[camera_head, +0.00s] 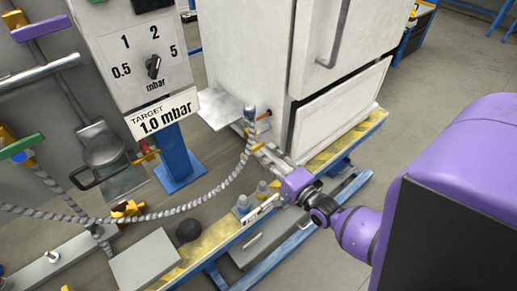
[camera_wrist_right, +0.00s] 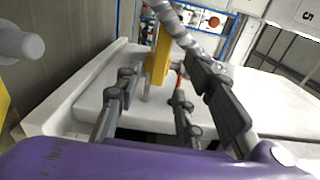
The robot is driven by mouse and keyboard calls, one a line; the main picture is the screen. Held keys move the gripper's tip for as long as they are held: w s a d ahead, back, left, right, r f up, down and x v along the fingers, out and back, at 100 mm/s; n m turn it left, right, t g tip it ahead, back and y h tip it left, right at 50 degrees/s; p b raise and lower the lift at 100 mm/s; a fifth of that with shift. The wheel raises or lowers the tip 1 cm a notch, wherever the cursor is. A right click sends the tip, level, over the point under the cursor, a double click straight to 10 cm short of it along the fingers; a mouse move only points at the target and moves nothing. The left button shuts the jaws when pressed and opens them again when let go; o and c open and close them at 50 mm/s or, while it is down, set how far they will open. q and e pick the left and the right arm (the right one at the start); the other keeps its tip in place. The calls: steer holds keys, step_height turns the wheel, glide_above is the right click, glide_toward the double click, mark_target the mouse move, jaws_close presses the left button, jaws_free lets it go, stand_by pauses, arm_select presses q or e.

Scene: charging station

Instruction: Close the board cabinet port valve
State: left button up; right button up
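The white board cabinet (camera_head: 246,50) stands at the upper middle of the head view. A braided hose (camera_head: 245,160) ends at a fitting on its lower side, near a small orange-red part (camera_head: 263,115). My right gripper (camera_head: 262,150) reaches in from the right, fingers toward this fitting. In the right wrist view, a yellow flat piece (camera_wrist_right: 159,55), which looks like the port valve's handle, stands upright beyond and between the spread fingers of my right gripper (camera_wrist_right: 165,82). The hose also shows there (camera_wrist_right: 172,22). I see no clear contact with the yellow piece. My left gripper is out of view.
A dial panel (camera_head: 140,55) with a "TARGET 1.0 mbar" sign (camera_head: 163,113) stands left of the cabinet. The hose sags across to the left. Open floor lies at the right.

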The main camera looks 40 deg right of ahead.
steer(key=shift+s+d, duration=0.15)
steer(key=shift+s, duration=2.65)
